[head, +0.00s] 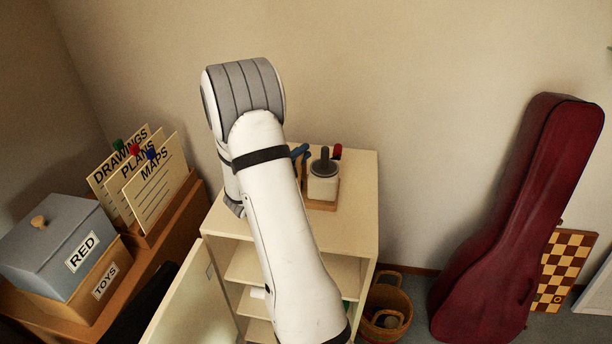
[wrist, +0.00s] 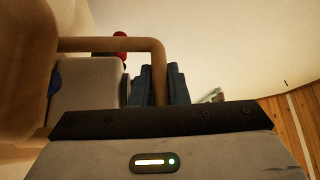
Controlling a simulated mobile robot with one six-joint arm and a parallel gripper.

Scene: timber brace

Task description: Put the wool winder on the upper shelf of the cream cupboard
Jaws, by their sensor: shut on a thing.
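The cream cupboard (head: 358,215) stands open below my arm in the head view, its door (head: 190,308) swung out to the left. Inside, the upper shelf (head: 244,268) shows on both sides of my arm. The wool winder (head: 323,187), with a pale body, dark spindle, wooden base and red knob, is at the cupboard's top. I cannot tell whether it touches the top. In the wrist view, the winder (wrist: 85,88) is left of my gripper (wrist: 158,88), whose dark fingers are shut on its brown bent bar. In the head view my arm hides most of the gripper.
A wicker basket (head: 387,300) stands right of the cupboard. A dark red instrument case (head: 520,220) and a chessboard (head: 565,262) lean farther right. At left are upright cards (head: 148,180), a grey RED box (head: 62,245) and a TOYS box (head: 85,292). Something white lies inside the cupboard.

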